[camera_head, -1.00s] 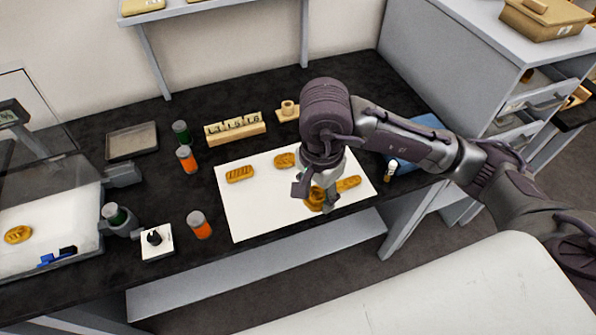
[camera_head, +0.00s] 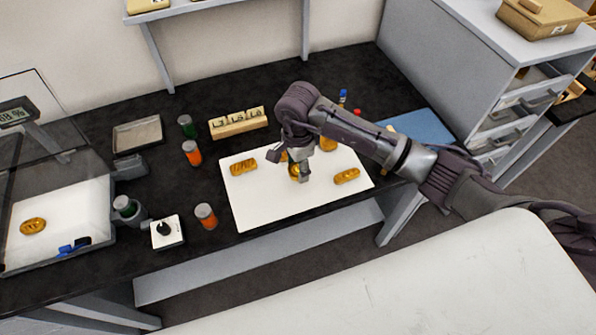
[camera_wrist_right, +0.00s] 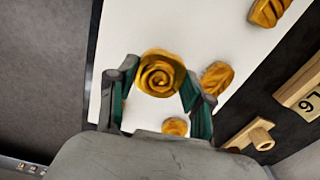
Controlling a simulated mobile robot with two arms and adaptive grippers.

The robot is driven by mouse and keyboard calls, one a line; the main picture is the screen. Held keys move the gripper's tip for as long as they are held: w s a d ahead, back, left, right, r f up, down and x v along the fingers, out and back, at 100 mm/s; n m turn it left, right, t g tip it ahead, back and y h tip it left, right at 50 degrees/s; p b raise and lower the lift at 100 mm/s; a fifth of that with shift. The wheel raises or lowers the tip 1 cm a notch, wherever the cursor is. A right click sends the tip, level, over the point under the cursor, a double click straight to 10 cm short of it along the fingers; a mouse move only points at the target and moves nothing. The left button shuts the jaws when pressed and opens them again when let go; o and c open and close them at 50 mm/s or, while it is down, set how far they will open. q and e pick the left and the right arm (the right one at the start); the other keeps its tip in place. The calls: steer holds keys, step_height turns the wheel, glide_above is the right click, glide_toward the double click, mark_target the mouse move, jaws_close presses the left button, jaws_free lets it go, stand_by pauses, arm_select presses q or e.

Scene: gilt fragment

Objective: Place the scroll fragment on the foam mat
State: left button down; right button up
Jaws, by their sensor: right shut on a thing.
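My right gripper (camera_head: 299,176) is shut on the gold scroll fragment (camera_wrist_right: 159,73), whose spiral face shows between the fingers in the wrist view. In the head view the fragment (camera_head: 293,171) shows partly, over the white sheet (camera_head: 266,208). I cannot tell the height of its underside above the sheet. A flat blue mat (camera_head: 424,126) lies at the right of the bench, partly behind my arm. I cannot tell from looks alone which surface is foam. My left gripper is not in view.
Gold fragments lie on the sheet at left (camera_head: 243,166) and right (camera_head: 346,176). Orange-bodied jars (camera_head: 192,152) (camera_head: 206,216), a green jar (camera_head: 186,126), a numbered block (camera_head: 238,123) and a grey tray (camera_head: 137,134) stand around. A clear-sided case (camera_head: 60,222) is at left.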

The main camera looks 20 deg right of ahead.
step_height(320, 180, down, 3)
steer(key=shift+s+f+p, duration=0.1)
steer(key=shift+f+p, duration=0.1)
steer(key=shift+p, duration=0.5)
steer(key=shift+f, duration=0.15)
steer(key=shift+f, duration=0.1)
steer(key=shift+f+b, duration=0.15)
steer(key=shift+b, duration=0.15)
steer(key=o, duration=1)
steer(key=shift+c, duration=0.2)
